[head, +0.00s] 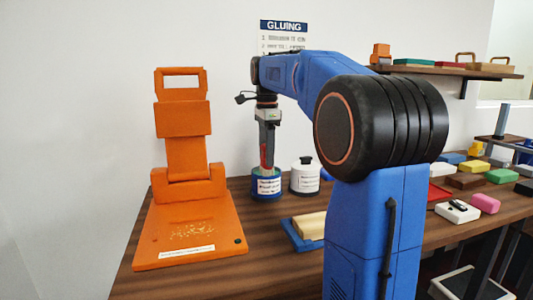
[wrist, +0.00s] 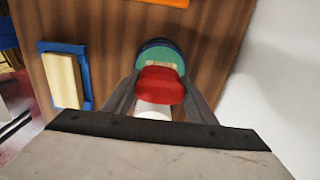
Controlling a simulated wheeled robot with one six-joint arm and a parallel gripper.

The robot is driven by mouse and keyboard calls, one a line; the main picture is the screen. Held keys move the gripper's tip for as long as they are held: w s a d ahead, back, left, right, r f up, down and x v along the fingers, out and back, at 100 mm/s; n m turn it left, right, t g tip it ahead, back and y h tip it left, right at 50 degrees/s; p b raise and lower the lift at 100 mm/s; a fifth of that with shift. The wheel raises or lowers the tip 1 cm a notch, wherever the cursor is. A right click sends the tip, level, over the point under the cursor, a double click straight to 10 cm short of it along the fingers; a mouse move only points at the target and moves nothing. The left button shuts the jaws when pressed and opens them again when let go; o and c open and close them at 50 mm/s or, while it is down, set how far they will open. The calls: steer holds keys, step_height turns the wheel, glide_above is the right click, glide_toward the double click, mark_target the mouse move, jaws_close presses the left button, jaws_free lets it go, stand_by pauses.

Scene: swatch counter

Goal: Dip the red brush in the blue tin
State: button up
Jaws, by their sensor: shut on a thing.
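The blue tin (head: 268,193), with a white label, stands on the counter beside the orange press. My gripper (head: 267,150) points straight down over it and is shut on the red brush (head: 263,157). The brush's red handle (wrist: 160,84) shows between the fingers (wrist: 160,98) in the wrist view. The tin's round greenish top (wrist: 158,47) lies beneath it, with a tan patch by the handle that looks like bristles. The brush's lower end is at or just above the tin's mouth; I cannot tell whether it is inside.
A white jar with a black knob (head: 305,177) stands close to the tin's right. The orange press (head: 190,225) fills the left. A blue tray (head: 292,236) with a cream block (head: 310,225) lies in front. Coloured blocks and a white device (head: 457,212) are at right.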

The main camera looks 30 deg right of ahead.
steer(key=shift+f, duration=0.35)
stand_by(1.1)
steer(key=shift+r, duration=0.1)
steer(key=shift+r, duration=3.45)
